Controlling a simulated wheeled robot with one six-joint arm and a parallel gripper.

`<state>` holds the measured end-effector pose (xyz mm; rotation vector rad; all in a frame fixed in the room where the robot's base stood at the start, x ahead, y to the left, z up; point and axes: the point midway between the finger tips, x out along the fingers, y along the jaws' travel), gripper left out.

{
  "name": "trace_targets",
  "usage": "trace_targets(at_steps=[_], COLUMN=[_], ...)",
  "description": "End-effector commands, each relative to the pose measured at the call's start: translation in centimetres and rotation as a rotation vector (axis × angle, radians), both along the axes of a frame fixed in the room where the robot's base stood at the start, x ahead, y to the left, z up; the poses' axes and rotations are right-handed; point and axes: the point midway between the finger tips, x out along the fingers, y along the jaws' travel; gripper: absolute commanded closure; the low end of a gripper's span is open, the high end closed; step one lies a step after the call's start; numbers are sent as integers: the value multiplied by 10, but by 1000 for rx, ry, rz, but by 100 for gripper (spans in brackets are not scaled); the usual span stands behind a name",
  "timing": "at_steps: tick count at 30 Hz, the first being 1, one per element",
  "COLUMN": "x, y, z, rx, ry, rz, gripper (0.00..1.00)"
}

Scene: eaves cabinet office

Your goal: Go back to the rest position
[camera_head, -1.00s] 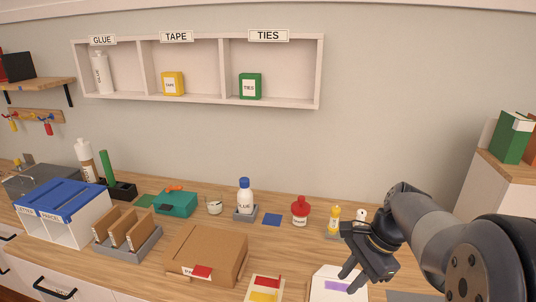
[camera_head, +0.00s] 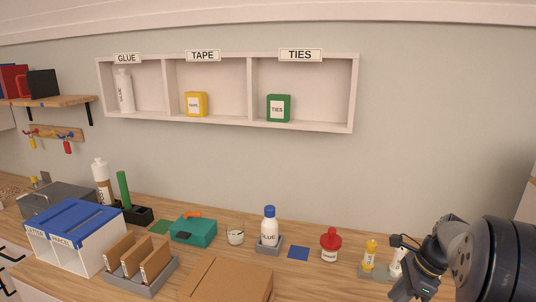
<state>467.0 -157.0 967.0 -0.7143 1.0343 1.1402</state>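My gripper (camera_head: 408,291) is at the lower right of the head view, low over the right part of the wooden counter (camera_head: 340,285). It points down and its fingertips reach the bottom edge of the picture. I cannot make out clearly how far its fingers are apart, and no held object shows. My arm comes in from the right edge. A yellow-capped bottle (camera_head: 370,252) and a white bottle (camera_head: 396,262) stand just left of and behind the gripper.
A red-lidded jar (camera_head: 330,244), a glue bottle (camera_head: 269,226) on a grey base, a teal box (camera_head: 194,231), a cardboard box (camera_head: 226,281) and a blue-topped sorter (camera_head: 72,231) stand on the counter. A wall shelf (camera_head: 354,95) hangs above. The wall right of it is clear.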

Motion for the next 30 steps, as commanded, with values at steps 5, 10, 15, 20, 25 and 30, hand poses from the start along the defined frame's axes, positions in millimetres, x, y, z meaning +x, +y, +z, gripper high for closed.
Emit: trace_targets(at_steps=[5,10,15,20,25,30], x=[2,2,-3,-7,-11,-12], y=[15,26,27,28,29,29], z=[-35,-62,-62,-62,-62,-60], rx=[3,-11,-38,-64,-85,-97], ry=[3,-36,-129,-212,-281,-321], rz=[3,2,1,0,2,2], gripper=[76,76,76,76,76,76])
